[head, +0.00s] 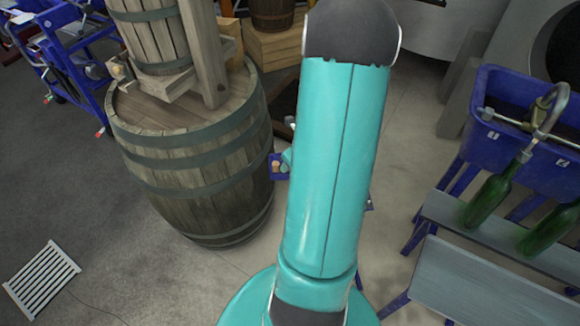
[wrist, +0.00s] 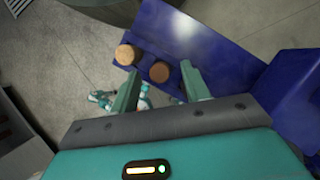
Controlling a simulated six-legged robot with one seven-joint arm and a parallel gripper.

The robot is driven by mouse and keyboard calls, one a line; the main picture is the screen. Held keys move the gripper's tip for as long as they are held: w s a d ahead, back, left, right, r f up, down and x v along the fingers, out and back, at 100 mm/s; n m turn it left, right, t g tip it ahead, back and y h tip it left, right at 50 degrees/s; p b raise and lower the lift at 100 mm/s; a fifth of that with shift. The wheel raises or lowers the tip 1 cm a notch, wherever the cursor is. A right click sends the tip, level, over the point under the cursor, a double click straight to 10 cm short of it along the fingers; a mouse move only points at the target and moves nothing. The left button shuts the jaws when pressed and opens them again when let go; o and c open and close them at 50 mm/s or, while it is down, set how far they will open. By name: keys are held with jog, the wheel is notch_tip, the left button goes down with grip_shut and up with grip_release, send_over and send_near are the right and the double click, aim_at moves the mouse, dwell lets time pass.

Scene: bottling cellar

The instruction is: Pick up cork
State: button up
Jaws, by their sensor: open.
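Two brown corks show in the wrist view on a blue surface. One cork (wrist: 159,71) appears between the fingertips of my gripper (wrist: 160,72). The other cork (wrist: 126,54) is farther left, just beyond the left fingertip. My gripper is open, with its two teal fingers apart. I cannot tell how far above the nearer cork the fingers are. In the head view a small cork (head: 276,165) shows on a blue piece (head: 280,176) beside my arm, which hides most of that area and the gripper.
A large wooden barrel (head: 205,195) stands left of my arm, with a press on top. A blue bottling trough (head: 500,105) and grey benches (head: 485,285) with green bottles (head: 490,195) are at right. A white slatted grate (head: 41,279) lies on the floor at lower left.

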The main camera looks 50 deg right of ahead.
jog(key=shift+w+f, duration=0.2)
jog(key=shift+f, duration=0.25)
grip_shut()
jog(key=shift+r, duration=0.15)
